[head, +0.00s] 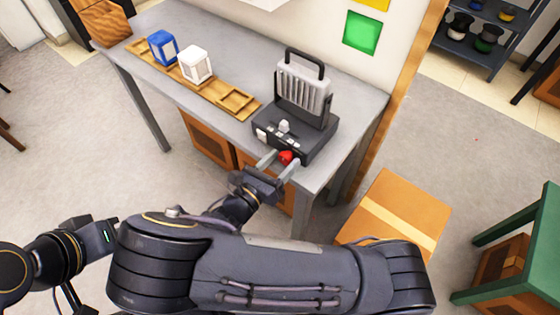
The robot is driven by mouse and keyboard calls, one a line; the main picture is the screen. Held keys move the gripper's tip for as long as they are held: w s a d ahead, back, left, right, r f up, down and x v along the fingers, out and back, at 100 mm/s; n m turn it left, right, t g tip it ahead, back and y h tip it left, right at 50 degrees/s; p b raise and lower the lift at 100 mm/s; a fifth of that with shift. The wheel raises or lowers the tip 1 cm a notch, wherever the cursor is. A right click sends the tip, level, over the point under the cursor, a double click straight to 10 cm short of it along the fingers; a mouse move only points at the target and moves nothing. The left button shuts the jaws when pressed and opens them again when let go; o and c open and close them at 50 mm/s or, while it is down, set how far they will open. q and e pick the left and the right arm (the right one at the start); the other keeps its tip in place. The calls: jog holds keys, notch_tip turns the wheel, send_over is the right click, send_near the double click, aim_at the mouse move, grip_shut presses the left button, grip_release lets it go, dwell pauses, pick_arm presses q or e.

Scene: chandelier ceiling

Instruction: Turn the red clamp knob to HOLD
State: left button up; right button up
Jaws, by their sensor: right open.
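The red clamp knob (287,157) sits low on the front face of a dark grey machine (309,143) near the right end of the grey table. My right gripper (279,164) is open, with one finger on each side of the knob. I cannot tell whether the fingers touch it. The knob's pointer and any HOLD marking are too small to read. My left gripper does not show clearly; part of my left arm is at the lower left edge.
The grey table (228,92) carries a wooden tray (222,99) with a blue block (163,47) and a white block (195,64). A cardboard box (395,213) stands on the floor right of the table. A green table (525,255) is at the far right.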

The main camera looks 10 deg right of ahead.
jog(key=c, duration=1)
jog(key=shift+m, duration=0.3)
jog(key=m+b, duration=0.1)
jog(key=m, duration=0.2)
jog(key=shift+f+m+b, duration=0.1)
jog(key=shift+m+b, duration=1.1)
jog(key=shift+m, duration=1)
jog(key=o, duration=1)
